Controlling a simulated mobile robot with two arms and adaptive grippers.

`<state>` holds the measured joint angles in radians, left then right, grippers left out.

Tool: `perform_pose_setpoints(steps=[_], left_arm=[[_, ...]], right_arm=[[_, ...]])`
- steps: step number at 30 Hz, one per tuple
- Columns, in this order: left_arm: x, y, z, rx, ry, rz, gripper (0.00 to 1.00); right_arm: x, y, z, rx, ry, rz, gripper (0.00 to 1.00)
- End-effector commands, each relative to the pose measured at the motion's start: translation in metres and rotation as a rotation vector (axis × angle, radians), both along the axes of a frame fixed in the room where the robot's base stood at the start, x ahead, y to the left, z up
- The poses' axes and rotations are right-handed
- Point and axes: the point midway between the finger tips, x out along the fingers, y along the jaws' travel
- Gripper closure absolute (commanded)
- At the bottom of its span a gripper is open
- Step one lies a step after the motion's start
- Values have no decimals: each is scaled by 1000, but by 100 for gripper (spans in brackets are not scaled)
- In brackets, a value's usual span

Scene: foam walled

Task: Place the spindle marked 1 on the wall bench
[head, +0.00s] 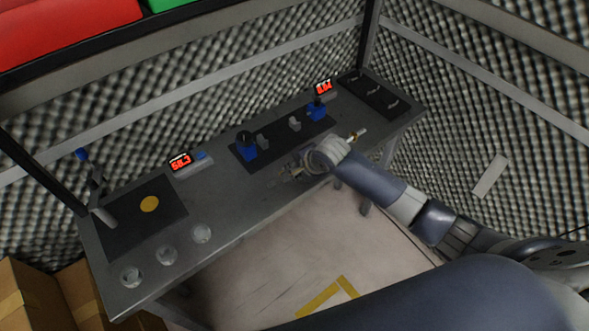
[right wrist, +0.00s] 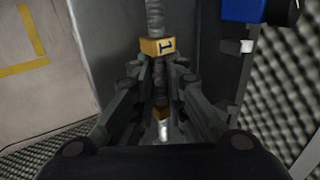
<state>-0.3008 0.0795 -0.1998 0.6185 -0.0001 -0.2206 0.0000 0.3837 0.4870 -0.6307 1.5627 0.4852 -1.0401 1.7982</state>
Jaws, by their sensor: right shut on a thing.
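My right gripper (right wrist: 160,95) is shut on the spindle, its fingers on both sides of the shaft. The yellow collar (right wrist: 158,46) marked 1 shows just beyond the fingertips, with a grey shaft past it. In the head view my right gripper (head: 301,165) is at the front edge of the grey wall bench (head: 232,216). My left gripper is not in view.
A dark plate with two blue holders (head: 247,148) (head: 317,111) lies behind the gripper. Red readouts (head: 180,161) (head: 323,87) stand at the back. Boxes (head: 28,298) stand below.

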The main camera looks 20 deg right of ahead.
Motion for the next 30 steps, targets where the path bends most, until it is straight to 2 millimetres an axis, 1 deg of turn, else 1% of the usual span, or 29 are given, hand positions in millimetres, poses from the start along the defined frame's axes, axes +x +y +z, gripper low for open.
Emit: perform_pose_setpoints(steps=[1, 3, 12, 26, 27, 29, 30], left_arm=[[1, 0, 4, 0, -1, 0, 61], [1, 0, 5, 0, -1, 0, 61], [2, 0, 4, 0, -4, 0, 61], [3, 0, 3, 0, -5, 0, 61], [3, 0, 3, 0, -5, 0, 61], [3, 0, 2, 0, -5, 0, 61], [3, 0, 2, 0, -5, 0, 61]], right_arm=[[1, 0, -2, 1, -4, -1, 100], [1, 0, -7, 0, -4, 0, 100], [1, 1, -9, 2, -6, 1, 100], [1, 1, -22, 1, -4, 0, 100], [0, 0, -23, 0, -1, 0, 85], [-1, 0, -23, 0, 0, 0, 72], [-1, 0, -24, 0, 1, 0, 67]])
